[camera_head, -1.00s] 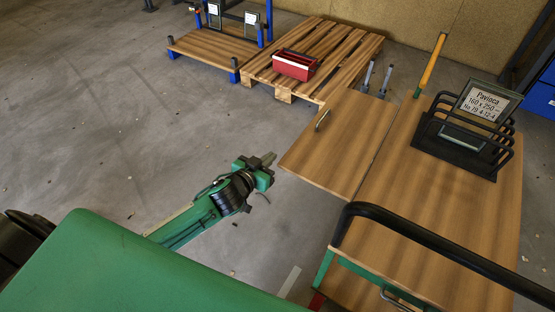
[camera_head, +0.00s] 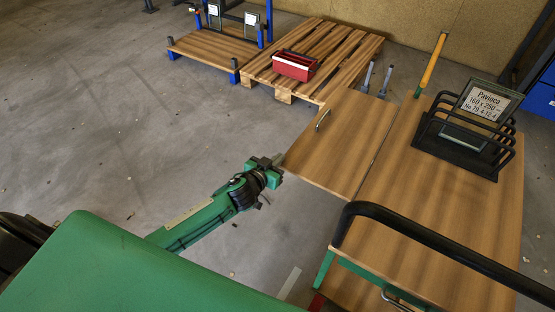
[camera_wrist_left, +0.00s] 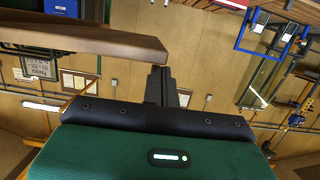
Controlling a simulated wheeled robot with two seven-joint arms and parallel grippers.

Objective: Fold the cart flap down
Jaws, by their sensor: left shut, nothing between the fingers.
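The cart flap (camera_head: 338,140) is a wooden panel raised level with the cart top (camera_head: 440,205), with a thin seam between them. A small metal handle (camera_head: 323,121) sits near its far left edge. My left gripper (camera_head: 277,161) is at the flap's left corner, shut and empty. In the left wrist view, the shut fingers (camera_wrist_left: 160,84) point up beside the end of a wooden board (camera_wrist_left: 90,38), which looks like the flap. I cannot tell whether they touch it. My right gripper is not in view.
A black rack with a sign (camera_head: 467,130) stands on the cart top, and a black push bar (camera_head: 440,243) curves across its near end. A red toolbox (camera_head: 294,65) rests on a pallet (camera_head: 340,48) behind. The floor left of the flap is clear.

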